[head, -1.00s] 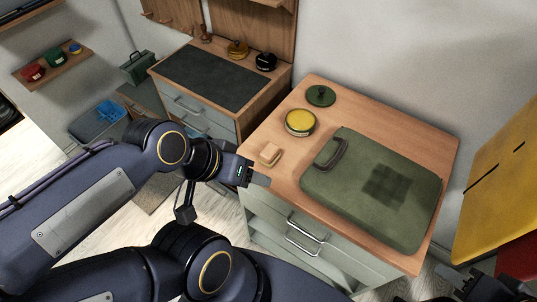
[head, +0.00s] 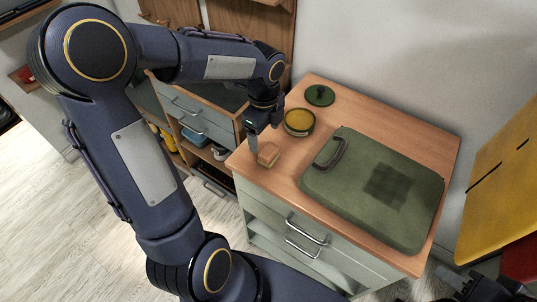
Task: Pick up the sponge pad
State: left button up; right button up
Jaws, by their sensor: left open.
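The sponge pad (head: 268,155) is a small tan block on the wooden top of the chest (head: 262,188), near its front left corner. My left gripper (head: 262,142) points down from above, right at the sponge pad. Its jaws are open, with one finger seen at the pad's left side. The other finger is hard to make out, and I cannot tell whether either touches the pad. My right gripper (head: 485,288) shows only in part at the bottom right corner, away from the pad.
A yellow round tin (head: 299,122) stands just behind the sponge pad, close to my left gripper. A dark green lid (head: 320,95) lies farther back. A large green case (head: 372,190) with a handle fills the right of the top. A yellow panel (head: 500,185) stands at right.

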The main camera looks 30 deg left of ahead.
aim_at(264, 147)
pick_arm(q)
notch_tip(264, 147, down, 8)
jog(key=shift+r, duration=0.1)
jog(key=c, duration=1.1)
jog(key=shift+r, duration=0.1)
jog(key=shift+r, duration=0.55)
notch_tip(264, 147, up, 3)
jog(key=shift+s+f, duration=0.15)
jog(key=shift+f, duration=0.05)
jog(key=s+d+r, duration=0.2)
jog(key=s+r, duration=0.1)
jog(key=s, duration=0.1)
jog(key=s+d+r, duration=0.5)
jog(key=s+r, duration=0.1)
jog(key=s, duration=0.1)
jog(key=shift+s+d+r, duration=0.1)
jog(key=shift+s+d, duration=0.15)
jog(key=shift+s, duration=0.1)
